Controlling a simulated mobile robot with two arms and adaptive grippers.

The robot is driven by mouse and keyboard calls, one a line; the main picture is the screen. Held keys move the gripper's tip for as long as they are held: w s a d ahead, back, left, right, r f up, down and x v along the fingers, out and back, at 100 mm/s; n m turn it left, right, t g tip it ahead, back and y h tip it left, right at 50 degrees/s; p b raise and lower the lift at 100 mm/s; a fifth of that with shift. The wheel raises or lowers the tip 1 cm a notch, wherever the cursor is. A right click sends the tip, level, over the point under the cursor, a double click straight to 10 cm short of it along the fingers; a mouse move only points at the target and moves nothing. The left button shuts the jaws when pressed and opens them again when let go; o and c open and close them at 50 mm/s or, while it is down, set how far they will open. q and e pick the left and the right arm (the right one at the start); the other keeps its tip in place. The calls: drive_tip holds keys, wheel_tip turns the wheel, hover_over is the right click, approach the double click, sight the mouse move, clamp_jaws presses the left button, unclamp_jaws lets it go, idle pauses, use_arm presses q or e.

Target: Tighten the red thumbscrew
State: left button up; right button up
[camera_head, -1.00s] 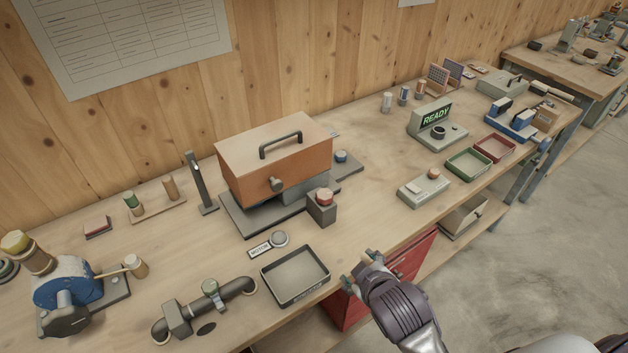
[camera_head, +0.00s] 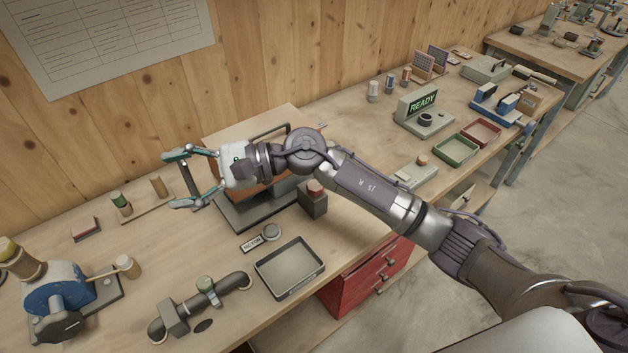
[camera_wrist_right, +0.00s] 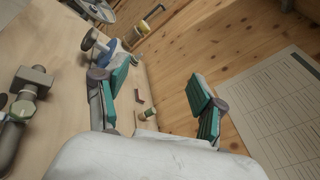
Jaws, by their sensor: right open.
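I cannot make out a red thumbscrew for certain in either view. A grey block with a red round top (camera_head: 315,188) stands at the front right of the orange-covered machine (camera_head: 285,192), whose cover is partly hidden by my arm. My right gripper (camera_head: 182,180) reaches across the machine to its left side, with its fingers spread wide and nothing held. A dark upright post (camera_head: 188,180) shows between or behind the fingers; I cannot tell its depth. The open fingers also show in the right wrist view (camera_wrist_right: 158,80). My left gripper is out of view.
A blue machine (camera_head: 55,298), a pipe with a valve (camera_head: 206,291) and an empty dark tray (camera_head: 290,268) are on the bench front. Small pegs (camera_head: 121,203) stand on a strip near the wall. A READY display unit (camera_head: 420,110) is farther right.

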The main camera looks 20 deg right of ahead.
wheel_tip(320, 180, down, 4)
drive_tip(key=w+d+n+g+h, duration=0.1)
drive_tip(key=w+d+n+h, duration=0.15)
drive_tip(key=n+h, duration=0.9)
drive_tip(key=h, duration=0.6)
hover_over(315, 188)
drive_tip(key=f+p, duration=0.1)
drive_tip(key=f, duration=0.3)
drive_tip(key=f+p, duration=0.2)
drive_tip(key=f, duration=0.2)
drive_tip(key=w+f+p, duration=0.1)
drive_tip(key=f+p, duration=0.1)
drive_tip(key=f, duration=0.3)
drive_tip(key=shift+d, duration=0.15)
drive_tip(key=shift+f, duration=0.55)
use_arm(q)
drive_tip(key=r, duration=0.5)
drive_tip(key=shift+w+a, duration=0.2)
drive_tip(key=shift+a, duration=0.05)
